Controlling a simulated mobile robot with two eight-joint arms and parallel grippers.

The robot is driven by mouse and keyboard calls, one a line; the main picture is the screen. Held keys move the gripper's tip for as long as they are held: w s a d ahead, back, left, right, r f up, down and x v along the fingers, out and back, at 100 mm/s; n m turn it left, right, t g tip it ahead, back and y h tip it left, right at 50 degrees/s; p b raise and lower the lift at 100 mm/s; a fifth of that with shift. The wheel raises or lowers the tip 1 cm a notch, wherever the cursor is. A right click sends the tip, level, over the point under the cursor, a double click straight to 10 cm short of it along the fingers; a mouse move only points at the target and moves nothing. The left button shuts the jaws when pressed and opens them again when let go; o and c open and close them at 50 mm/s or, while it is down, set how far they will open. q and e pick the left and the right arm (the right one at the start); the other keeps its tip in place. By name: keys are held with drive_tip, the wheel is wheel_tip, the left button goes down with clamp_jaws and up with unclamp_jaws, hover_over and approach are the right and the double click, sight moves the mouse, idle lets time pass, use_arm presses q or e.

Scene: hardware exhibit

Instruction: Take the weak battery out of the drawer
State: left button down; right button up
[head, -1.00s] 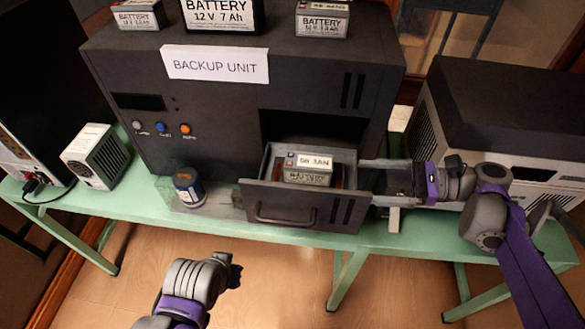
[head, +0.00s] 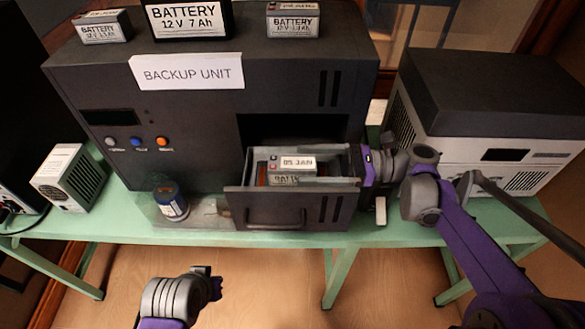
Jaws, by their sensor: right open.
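The open drawer (head: 290,219) juts out of the front of the backup unit (head: 185,125). A grey battery (head: 291,164) with a white label sits inside it; its lower part is hidden by the drawer front. My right gripper (head: 318,167) reaches into the drawer from the right. It is open, with one finger at the far side of the battery and one at the near side; I cannot tell if they touch it. My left gripper (head: 214,285) is low in front of the bench, apart from everything, and its fingers are unclear.
Several batteries stand on top of the unit, such as one at the left (head: 102,27) and one at the right (head: 293,20). A dark blue can (head: 170,202) stands left of the drawer on the green bench (head: 120,218). A grey-white machine (head: 480,125) stands to the right.

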sight(283, 171)
drive_tip(key=shift+a, duration=1.2)
clamp_jaws()
